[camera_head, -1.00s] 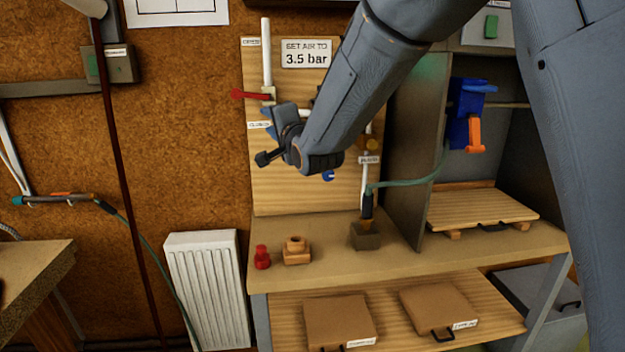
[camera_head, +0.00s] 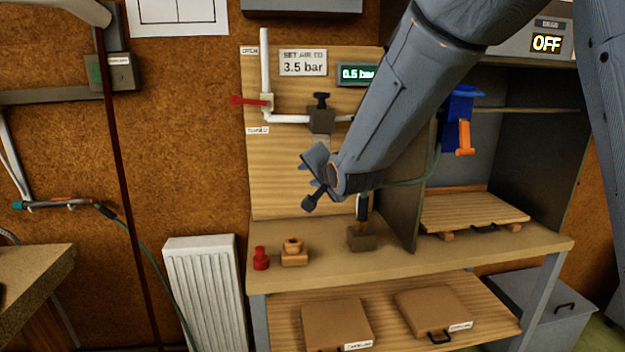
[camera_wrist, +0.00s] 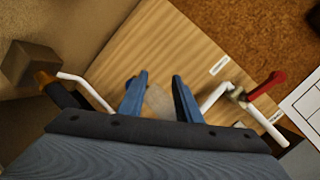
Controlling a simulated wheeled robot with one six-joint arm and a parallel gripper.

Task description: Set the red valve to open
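The red valve (camera_head: 249,101) is on the white pipe at the left of the wooden panel (camera_head: 285,190). Its lever sticks out level to the left, between the OPEN label (camera_head: 250,50) above and a lower label (camera_head: 257,131), probably CLOSED. In the wrist view the red lever (camera_wrist: 266,86) is at the right, apart from my fingers. My gripper (camera_head: 314,180) is below and right of the valve, in front of the panel. In the wrist view my gripper (camera_wrist: 158,92) has two blue fingers spread with nothing held between them.
A dark regulator knob (camera_head: 321,112) and a 0.5 bar display (camera_head: 357,75) are right of the valve. A sign (camera_head: 303,63) reads 3.5 bar. A red part (camera_head: 260,258) and an orange-brown part (camera_head: 294,252) stand on the bench (camera_head: 330,268) below.

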